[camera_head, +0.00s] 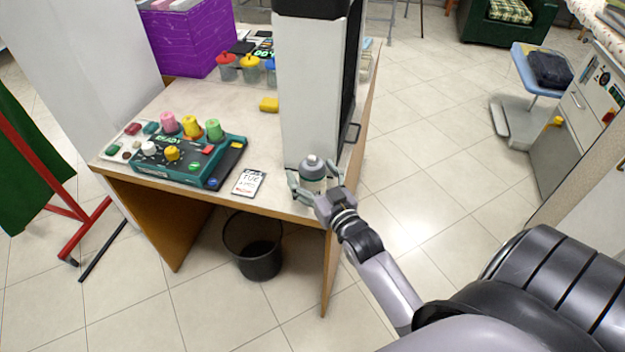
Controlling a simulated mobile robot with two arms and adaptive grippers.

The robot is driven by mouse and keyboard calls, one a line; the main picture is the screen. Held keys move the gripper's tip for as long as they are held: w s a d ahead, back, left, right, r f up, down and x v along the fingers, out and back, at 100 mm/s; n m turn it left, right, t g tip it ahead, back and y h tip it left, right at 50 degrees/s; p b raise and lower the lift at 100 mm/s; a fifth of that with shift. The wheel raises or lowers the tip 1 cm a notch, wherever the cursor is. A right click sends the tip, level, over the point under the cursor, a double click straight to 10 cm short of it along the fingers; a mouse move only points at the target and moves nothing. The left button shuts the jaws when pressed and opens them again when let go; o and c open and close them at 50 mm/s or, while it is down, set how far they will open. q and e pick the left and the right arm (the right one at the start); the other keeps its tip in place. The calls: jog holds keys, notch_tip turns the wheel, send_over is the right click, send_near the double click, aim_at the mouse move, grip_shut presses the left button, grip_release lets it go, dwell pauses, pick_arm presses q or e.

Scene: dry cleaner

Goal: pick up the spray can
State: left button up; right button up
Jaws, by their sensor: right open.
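The spray can (313,173) stands upright near the front right corner of the desk (160,106). It has a grey cap and a pale body with a greenish band. My right gripper (312,190) is at the can, with its fingers open on either side of it. The fingers and wrist hide the lower part of the can. I cannot tell whether the fingers touch it. My left gripper is not in view.
A tall white and black machine (308,95) stands right behind the can. A teal control box (185,155) and a small card (248,182) lie to the left. A dark waste bin (254,262) is under the desk. Open tiled floor lies to the right.

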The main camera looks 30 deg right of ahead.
jog(key=shift+c, duration=0.6)
jog(key=c, duration=1.3)
jog(key=shift+r, duration=0.1)
